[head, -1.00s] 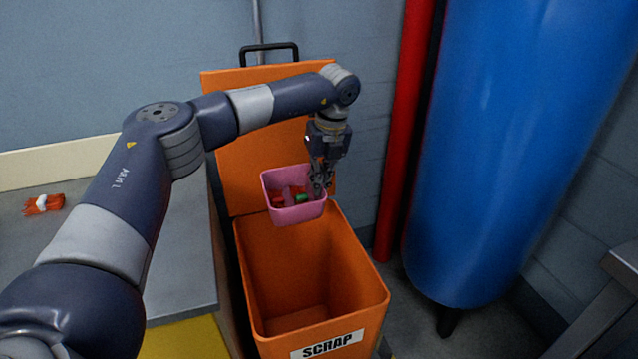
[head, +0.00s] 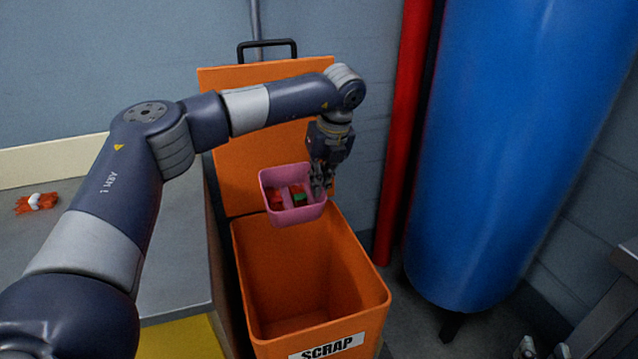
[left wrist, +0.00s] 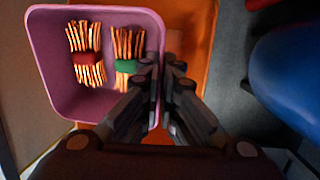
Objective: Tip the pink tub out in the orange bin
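The pink tub (head: 297,214) is held upright above the open orange bin (head: 372,296), which is marked SCRAP. My left gripper (head: 322,186) is shut on the tub's right wall. In the left wrist view the tub (left wrist: 52,105) shows two bundles of thin orange-red sticks inside, one with a red band (left wrist: 87,58) and one with a green band (left wrist: 126,66). The left gripper's fingers (left wrist: 160,90) sit on either side of the tub's wall there. The visible floor of the bin looks empty.
The bin's raised orange lid (head: 235,165) stands behind the tub. A grey bench (head: 185,255) with a red and white item (head: 37,203) is at the left. A red pipe (head: 402,130) and a large blue tank (head: 510,140) stand at the right.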

